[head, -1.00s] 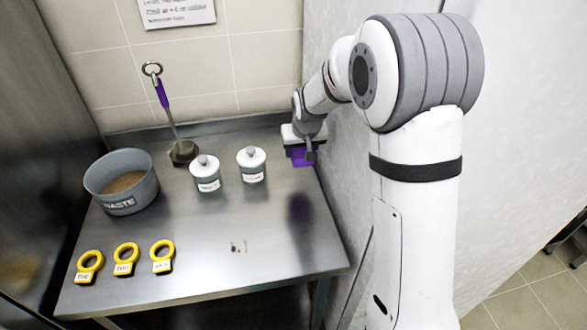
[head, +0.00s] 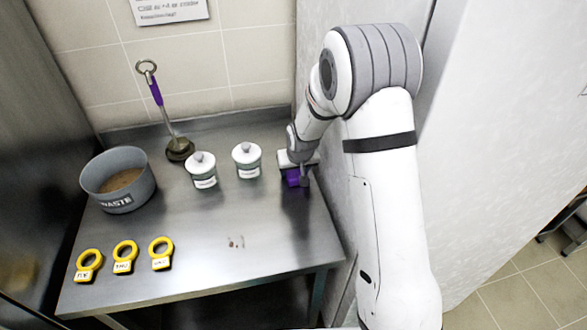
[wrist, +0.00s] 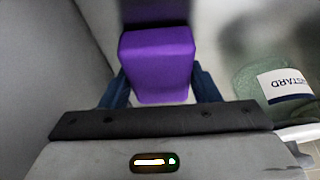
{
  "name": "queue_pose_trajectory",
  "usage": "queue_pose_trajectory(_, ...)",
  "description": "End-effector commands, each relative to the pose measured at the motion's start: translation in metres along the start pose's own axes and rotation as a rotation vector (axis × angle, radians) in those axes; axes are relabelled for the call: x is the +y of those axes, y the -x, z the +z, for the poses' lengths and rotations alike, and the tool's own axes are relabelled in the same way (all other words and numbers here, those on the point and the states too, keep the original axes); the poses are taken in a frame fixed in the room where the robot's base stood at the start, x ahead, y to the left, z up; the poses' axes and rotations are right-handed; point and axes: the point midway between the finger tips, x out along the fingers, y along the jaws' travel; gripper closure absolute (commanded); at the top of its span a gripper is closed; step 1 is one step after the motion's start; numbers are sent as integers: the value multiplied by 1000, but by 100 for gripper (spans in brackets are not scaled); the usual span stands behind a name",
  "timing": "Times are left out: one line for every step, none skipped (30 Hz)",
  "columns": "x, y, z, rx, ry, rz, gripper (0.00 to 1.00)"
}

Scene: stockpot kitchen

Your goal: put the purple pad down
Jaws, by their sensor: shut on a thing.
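The purple pad (head: 292,178) is a small block at the right end of the steel counter (head: 225,265), close to the side wall. My gripper (head: 298,181) is shut on it. In the wrist view the purple pad (wrist: 158,62) sits between the two dark blue fingers of my gripper (wrist: 160,88), one on each side. In the head view a dark reflection lies on the counter in front of the pad. I cannot tell whether the pad's underside touches the counter.
Two lidded jars (head: 202,171) (head: 246,161) stand left of my gripper; the wrist view shows a mustard label (wrist: 286,85) on one. A grey waste pot (head: 118,183), a purple-handled tool (head: 157,95) and yellow rings (head: 125,252) are further left. The counter's front right is mostly clear.

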Motion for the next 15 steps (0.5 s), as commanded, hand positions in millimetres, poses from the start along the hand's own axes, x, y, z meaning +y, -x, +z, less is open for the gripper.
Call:
queue_pose_trajectory(0, -2, 1, 0, 0, 0, 66)
queue_pose_trajectory(0, -3, 1, 0, 0, 0, 66)
queue_pose_trajectory(0, -4, 2, 0, 0, 0, 66)
queue_pose_trajectory(0, -3, 1, 0, 0, 0, 42)
queue_pose_trajectory(0, -2, 1, 0, 0, 0, 40)
queue_pose_trajectory(0, -2, 1, 0, 0, 0, 36)
queue_pose_trajectory(0, -2, 1, 0, 0, 0, 34)
queue_pose_trajectory(0, -2, 1, 0, 0, 0, 31)
queue_pose_trajectory(0, -2, 1, 0, 0, 0, 28)
queue_pose_trajectory(-1, -2, 1, 0, 0, 0, 26)
queue_pose_trajectory(-1, -2, 1, 0, 0, 0, 23)
queue_pose_trajectory(-1, -2, 1, 0, 1, 0, 23)
queue_pose_trajectory(-1, -2, 1, 0, 1, 0, 23)
queue_pose_trajectory(-1, -2, 1, 0, 1, 0, 23)
queue_pose_trajectory(-1, -2, 1, 0, 1, 0, 23)
